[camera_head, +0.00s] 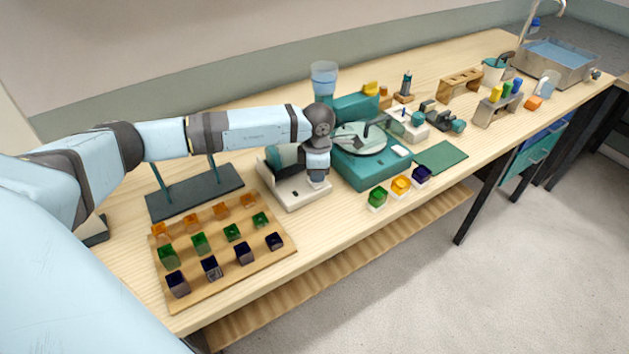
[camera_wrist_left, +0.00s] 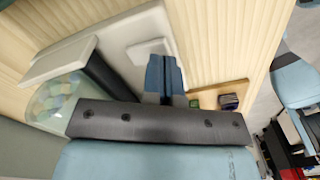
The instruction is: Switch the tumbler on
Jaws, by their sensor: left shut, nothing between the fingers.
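The tumbler is a white base (camera_head: 292,196) with a teal drum, partly hidden behind my left arm and hand in the head view. In the left wrist view its pale body (camera_wrist_left: 118,40) lies below the fingers, and a clear drum (camera_wrist_left: 55,98) with coloured pieces shows at the left. A light grey raised patch (camera_wrist_left: 146,48) on the body, perhaps the switch, is beside the fingertips. My left gripper (camera_head: 317,182) points down over the right part of the base. Its blue fingers (camera_wrist_left: 163,66) are shut and empty. Whether they touch the patch is unclear. My right gripper is in neither view.
A wooden board (camera_head: 225,262) with several coloured cubes lies at the front left. A dark stand (camera_head: 195,193) is left of the tumbler. A teal machine with a round plate (camera_head: 362,138) stands close right. Three small cups with coloured cubes (camera_head: 400,187) sit at the front edge.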

